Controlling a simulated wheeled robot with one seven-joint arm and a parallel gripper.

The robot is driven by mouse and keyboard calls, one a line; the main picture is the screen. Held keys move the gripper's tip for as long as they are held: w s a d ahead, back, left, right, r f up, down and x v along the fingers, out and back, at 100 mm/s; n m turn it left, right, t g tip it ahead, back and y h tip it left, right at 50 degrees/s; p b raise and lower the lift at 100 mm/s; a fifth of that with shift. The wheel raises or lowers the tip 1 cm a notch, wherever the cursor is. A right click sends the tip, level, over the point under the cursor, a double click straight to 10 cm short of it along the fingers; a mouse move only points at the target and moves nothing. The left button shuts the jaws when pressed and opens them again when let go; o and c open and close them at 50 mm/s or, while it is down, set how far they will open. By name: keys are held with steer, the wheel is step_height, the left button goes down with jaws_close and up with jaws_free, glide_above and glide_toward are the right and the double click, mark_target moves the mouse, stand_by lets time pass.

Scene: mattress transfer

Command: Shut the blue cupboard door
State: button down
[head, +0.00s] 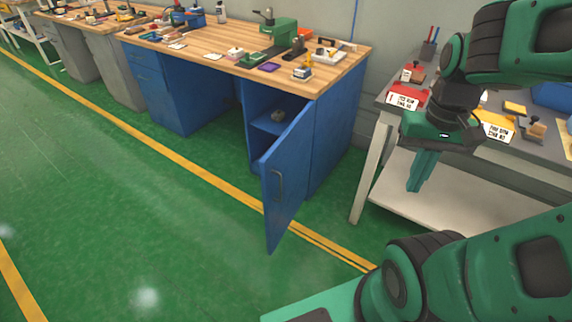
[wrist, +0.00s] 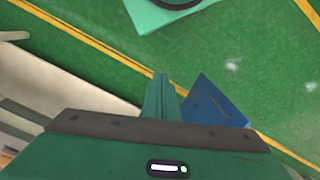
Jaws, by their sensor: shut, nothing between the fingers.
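The blue cupboard door (head: 288,178) stands wide open in the head view, swung out from the right end of the blue workbench. Its dark handle (head: 276,186) is on the face turned toward me. The cupboard's inside (head: 268,122) shows a shelf with a small object on it. My gripper (head: 417,188) is shut and empty, pointing down to the right of the door and apart from it. In the wrist view, the shut fingers of my gripper (wrist: 161,78) show left of the blue door (wrist: 212,103), with its lower part hidden behind my gripper body.
A wooden worktop (head: 215,52) with tools and a green vise covers the blue bench. The green floor left of the door is clear, crossed by yellow lines.

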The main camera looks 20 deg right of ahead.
steer(key=m+t, duration=0.2)
steer(key=t, duration=0.6)
glide_toward(277, 167)
step_height(277, 167, down, 3)
steer(key=d, duration=0.3)
steer(key=shift+w+a+f, duration=0.2)
steer(key=shift+w+a, duration=1.2)
steer(key=shift+a, duration=0.1)
